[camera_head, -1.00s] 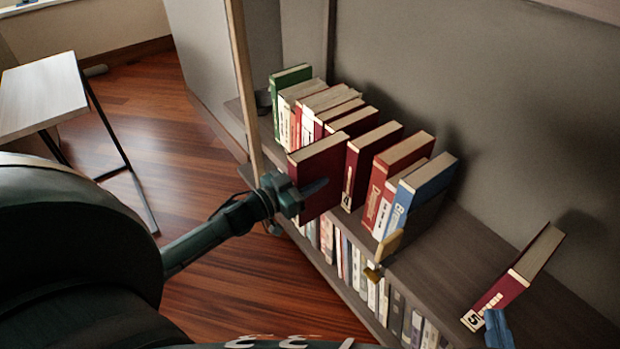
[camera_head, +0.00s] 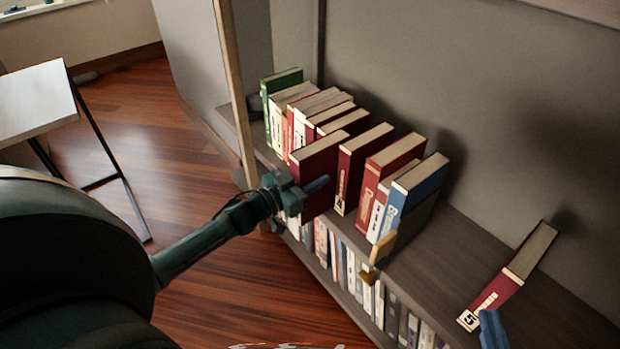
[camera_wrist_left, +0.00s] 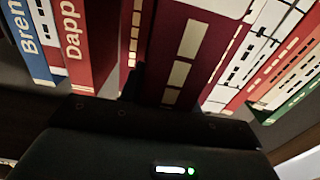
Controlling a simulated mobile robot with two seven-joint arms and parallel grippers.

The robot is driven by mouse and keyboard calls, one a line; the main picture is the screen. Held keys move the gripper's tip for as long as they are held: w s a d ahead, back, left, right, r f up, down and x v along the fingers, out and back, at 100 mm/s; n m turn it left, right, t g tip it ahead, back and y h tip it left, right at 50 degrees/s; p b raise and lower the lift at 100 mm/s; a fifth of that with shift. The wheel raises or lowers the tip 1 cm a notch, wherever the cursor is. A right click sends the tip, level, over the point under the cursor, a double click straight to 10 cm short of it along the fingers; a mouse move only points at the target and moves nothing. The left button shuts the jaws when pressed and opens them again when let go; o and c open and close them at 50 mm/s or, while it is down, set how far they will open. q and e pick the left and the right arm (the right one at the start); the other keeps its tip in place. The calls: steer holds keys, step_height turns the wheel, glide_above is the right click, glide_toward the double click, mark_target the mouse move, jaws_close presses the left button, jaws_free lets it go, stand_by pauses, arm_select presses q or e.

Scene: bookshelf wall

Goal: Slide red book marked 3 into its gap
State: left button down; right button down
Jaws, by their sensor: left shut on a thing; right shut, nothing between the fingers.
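A dark red book (camera_head: 313,160) stands upright on the shelf's front side, its front part out beyond the row. It is between the maroon book marked 4 (camera_head: 359,158) and the books to its left. My left gripper (camera_head: 304,193) is shut on its front edge. In the left wrist view the held book (camera_wrist_left: 183,50) shows its dark spine with cream strips; the gripper hides its lower part, and I cannot read a 3 on it.
A red book marked 5 (camera_head: 510,275) leans by a blue piece (camera_head: 493,329). The shelf between them is bare. A white table (camera_head: 35,98) stands left.

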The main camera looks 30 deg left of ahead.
arm_select(q)
steer(key=shift+w+d+r, duration=0.1)
steer(key=shift+w+r, duration=0.05)
steer(key=shift+r, duration=0.05)
steer(key=shift+x, duration=1.3)
arm_select(e)
steer(key=shift+f, duration=0.1)
arm_select(q)
steer(key=shift+f, duration=0.2)
steer(key=c, duration=0.9)
jaws_free()
steer(key=shift+f, duration=0.35)
steer(key=p+v, duration=0.3)
steer(key=v, duration=1)
steer(key=shift+r, duration=0.15)
arm_select(e)
steer(key=g+h, duration=0.1)
steer(key=d+f+m+g+h, duration=0.1)
steer(key=shift+s+d+m+g, duration=0.15)
steer(key=shift+s+m+g, duration=0.05)
steer(key=shift+m+g, duration=0.1)
